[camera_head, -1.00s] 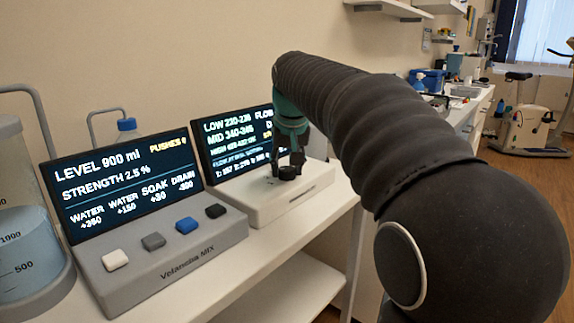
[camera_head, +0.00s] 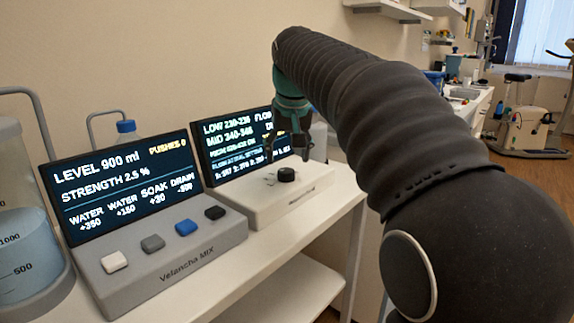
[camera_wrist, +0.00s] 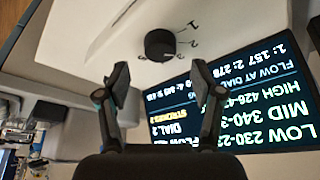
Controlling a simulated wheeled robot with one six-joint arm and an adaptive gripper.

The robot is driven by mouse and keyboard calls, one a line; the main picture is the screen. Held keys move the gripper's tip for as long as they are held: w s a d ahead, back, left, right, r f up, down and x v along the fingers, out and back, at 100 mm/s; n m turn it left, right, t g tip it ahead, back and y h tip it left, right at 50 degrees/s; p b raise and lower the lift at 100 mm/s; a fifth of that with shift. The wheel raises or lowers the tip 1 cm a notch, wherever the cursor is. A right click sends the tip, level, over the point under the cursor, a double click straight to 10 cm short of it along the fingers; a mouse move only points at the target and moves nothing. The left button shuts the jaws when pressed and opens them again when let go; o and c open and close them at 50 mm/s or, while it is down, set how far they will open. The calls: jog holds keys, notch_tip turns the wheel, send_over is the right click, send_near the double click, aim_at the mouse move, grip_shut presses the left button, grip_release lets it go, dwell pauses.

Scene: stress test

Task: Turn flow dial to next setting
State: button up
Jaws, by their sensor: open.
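The black flow dial (camera_head: 286,174) sits on the white box (camera_head: 262,205) with its lit screen behind. In the wrist view the dial (camera_wrist: 160,45) shows past the fingertips, with the marks 1 and 2 beside it and another mark partly seen. I cannot tell for sure which mark it points at. The screen (camera_wrist: 240,105) appears upside down there and reads "DIAL 2". My gripper (camera_head: 289,150) is open and empty just above the dial, apart from it. Its two spread fingers (camera_wrist: 158,80) show in the wrist view.
Left of the white box stands a grey mixing panel (camera_head: 165,250) with several buttons and its own screen (camera_head: 120,185). A clear tank (camera_head: 25,240) stands at the far left. A blue-capped bottle (camera_head: 127,130) is behind the panel. The white table's front edge (camera_head: 270,255) is close.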

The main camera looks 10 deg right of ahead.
jog(key=v, duration=0.7)
jog(key=shift+r, duration=0.25)
jog(key=shift+s+f, duration=0.1)
jog(key=shift+s, duration=0.1)
jog(key=s+f+t, duration=0.1)
jog(key=s+f, duration=2.4)
jog(key=f, duration=0.2)
jog(key=shift+s+d+f+n, duration=0.25)
jog(key=shift+n, duration=0.15)
